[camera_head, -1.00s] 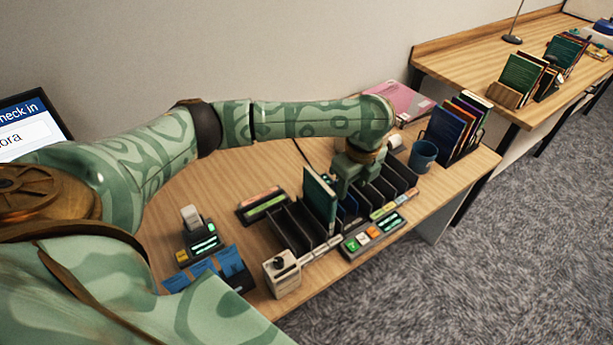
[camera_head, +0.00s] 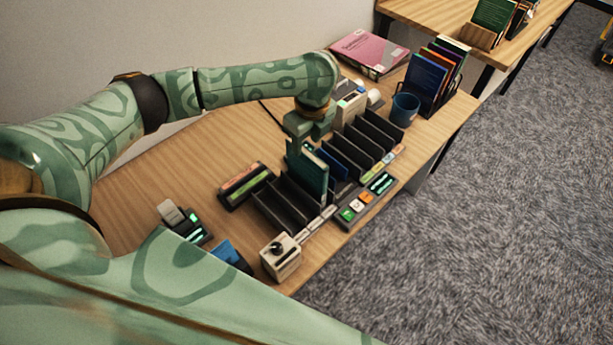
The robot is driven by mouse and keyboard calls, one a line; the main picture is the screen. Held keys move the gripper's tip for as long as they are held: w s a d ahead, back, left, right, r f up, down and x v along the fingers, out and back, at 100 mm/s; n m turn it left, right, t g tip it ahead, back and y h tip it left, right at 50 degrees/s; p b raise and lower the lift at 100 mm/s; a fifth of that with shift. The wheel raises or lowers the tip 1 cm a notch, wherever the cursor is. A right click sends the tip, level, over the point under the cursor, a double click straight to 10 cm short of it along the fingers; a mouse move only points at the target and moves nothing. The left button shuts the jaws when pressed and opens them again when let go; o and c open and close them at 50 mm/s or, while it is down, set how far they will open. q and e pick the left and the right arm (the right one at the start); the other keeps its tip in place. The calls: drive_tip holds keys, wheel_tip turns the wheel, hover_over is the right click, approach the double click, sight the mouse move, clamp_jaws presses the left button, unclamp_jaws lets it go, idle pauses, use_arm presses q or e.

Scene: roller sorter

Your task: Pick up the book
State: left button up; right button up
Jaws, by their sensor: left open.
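A dark teal book (camera_head: 310,172) stands upright in a slot of the black roller sorter (camera_head: 275,212), rising above the dividers. My left gripper (camera_head: 303,143) is at the top of this book, pointing down. Its jaws are open, and its fingers are partly hidden behind and against the book, so I cannot tell whether they touch it. A lower dark blue book (camera_head: 345,166) stands in the sorter to the right of the teal one. My right gripper is not in view.
A blue mug (camera_head: 404,109) and a rack of books (camera_head: 435,76) stand to the right. A pink book (camera_head: 369,50) lies behind. A button panel (camera_head: 366,201) and a small cream device with a knob (camera_head: 281,257) sit along the front edge.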

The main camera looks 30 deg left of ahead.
sight(305, 153)
use_arm(q)
drive_tip(key=f, duration=0.1)
drive_tip(key=f+b, duration=0.1)
drive_tip(key=f, duration=0.3)
drive_tip(key=shift+w+a, duration=0.15)
drive_tip(key=shift+a, duration=0.15)
drive_tip(key=f+b, duration=0.2)
drive_tip(key=f, duration=0.2)
drive_tip(key=shift+w+f+b, duration=0.25)
drive_tip(key=shift+f+b, duration=0.05)
drive_tip(key=shift+b, duration=0.1)
drive_tip(key=shift+w+f, duration=0.1)
drive_tip(key=shift+f, duration=0.2)
drive_tip(key=shift+r, duration=0.1)
drive_tip(key=c, duration=0.9)
clamp_jaws()
